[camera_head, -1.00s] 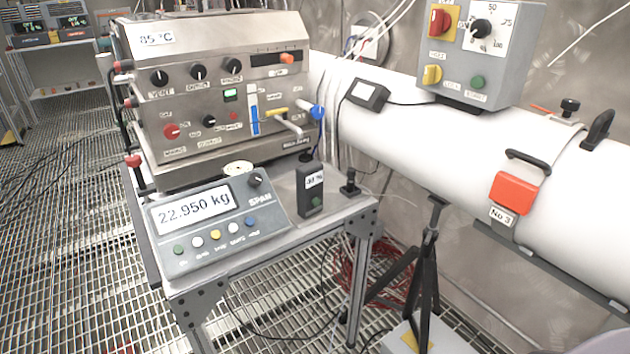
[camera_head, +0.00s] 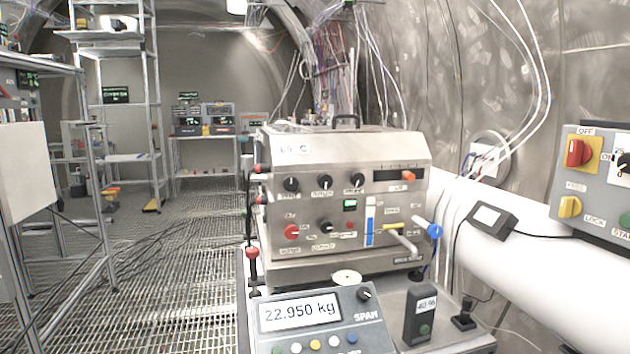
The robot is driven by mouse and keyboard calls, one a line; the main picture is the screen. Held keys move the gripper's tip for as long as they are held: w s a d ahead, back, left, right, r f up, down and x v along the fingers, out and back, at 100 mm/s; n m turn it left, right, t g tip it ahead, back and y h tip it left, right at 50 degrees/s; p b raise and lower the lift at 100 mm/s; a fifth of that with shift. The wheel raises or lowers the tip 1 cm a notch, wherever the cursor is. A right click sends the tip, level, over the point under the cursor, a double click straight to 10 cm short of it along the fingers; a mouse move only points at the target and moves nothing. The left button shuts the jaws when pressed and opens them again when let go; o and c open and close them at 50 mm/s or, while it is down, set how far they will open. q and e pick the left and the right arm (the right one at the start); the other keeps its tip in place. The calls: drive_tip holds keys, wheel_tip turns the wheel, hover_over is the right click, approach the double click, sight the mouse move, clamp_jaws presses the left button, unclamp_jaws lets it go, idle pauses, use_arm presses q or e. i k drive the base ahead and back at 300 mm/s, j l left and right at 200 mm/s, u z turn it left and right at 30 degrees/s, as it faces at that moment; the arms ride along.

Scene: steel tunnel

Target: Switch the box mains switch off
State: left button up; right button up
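A steel box (camera_head: 345,268) with knobs, levers and a lit green indicator stands on a metal-framed cart in the camera_head view. A red round knob (camera_head: 291,231) sits at the lower left of its front panel. Its small labels are too blurred to read surely, and its setting cannot be told. A grey control box (camera_head: 590,222) on the right carries a red rotary switch (camera_head: 577,153) on a yellow plate, marked OFF above. The grey box is cut by the right picture edge. Neither of my grippers is in view.
A scale (camera_head: 335,330) reading 22.950 kg and a small dark handheld unit (camera_head: 419,315) stand in front of the steel box. A white pipe (camera_head: 530,265) runs along the right wall. Shelving stands left and behind. The grated floor (camera_head: 150,270) left of the cart is open.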

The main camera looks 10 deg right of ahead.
sight(291, 232)
drive_tip(key=i+j, duration=0.15)
drive_tip(key=j, duration=0.25)
drive_tip(key=i+j+z, duration=0.15)
drive_tip(key=j, duration=0.25)
drive_tip(key=i+j, duration=0.2)
drive_tip(key=j, duration=0.2)
drive_tip(key=i+j+z, duration=0.1)
drive_tip(key=j, duration=0.35)
drive_tip(key=i+j+z, duration=0.1)
drive_tip(key=j, duration=0.3)
drive_tip(key=i+j, duration=0.2)
drive_tip(key=j, duration=0.25)
drive_tip(key=i+z, duration=0.05)
